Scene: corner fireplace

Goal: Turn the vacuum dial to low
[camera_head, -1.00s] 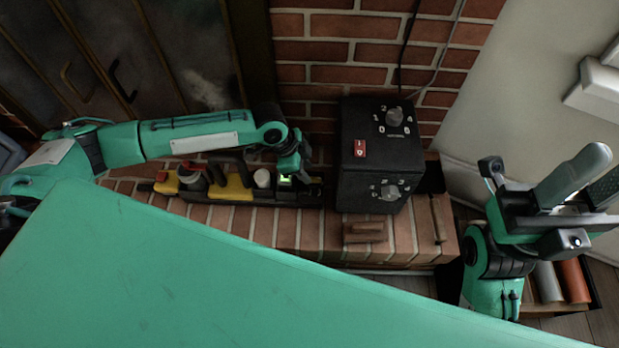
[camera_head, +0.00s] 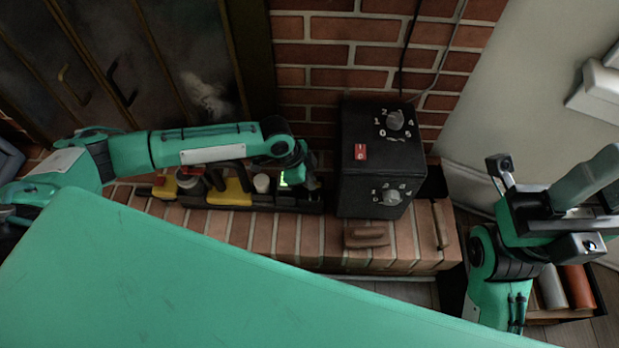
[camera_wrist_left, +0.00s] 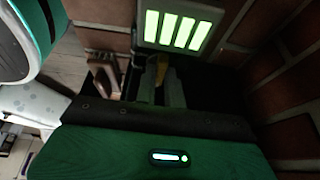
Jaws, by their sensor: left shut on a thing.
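The black box (camera_head: 378,165) on the brick ledge has two round grey dials with white numbers, an upper dial (camera_head: 395,120) and a lower dial (camera_head: 391,196), and a red switch (camera_head: 361,152). I cannot read which, if either, is the vacuum dial. My left gripper (camera_head: 305,180) is left of the box, at the right end of a dark tool row. In the left wrist view its fingers (camera_wrist_left: 163,85) are shut on a small yellowish thing (camera_wrist_left: 161,68), mostly hidden in shadow. My right gripper (camera_head: 585,190) is at the right, away from the box; its opening is unclear.
Yellow and black tools (camera_head: 230,192) and a white cap (camera_head: 262,183) lie on the brick ledge (camera_head: 265,232). A brown wooden piece (camera_head: 367,236) lies before the box. A lit green panel (camera_wrist_left: 180,30) is close to the left fingers. A brick wall stands behind.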

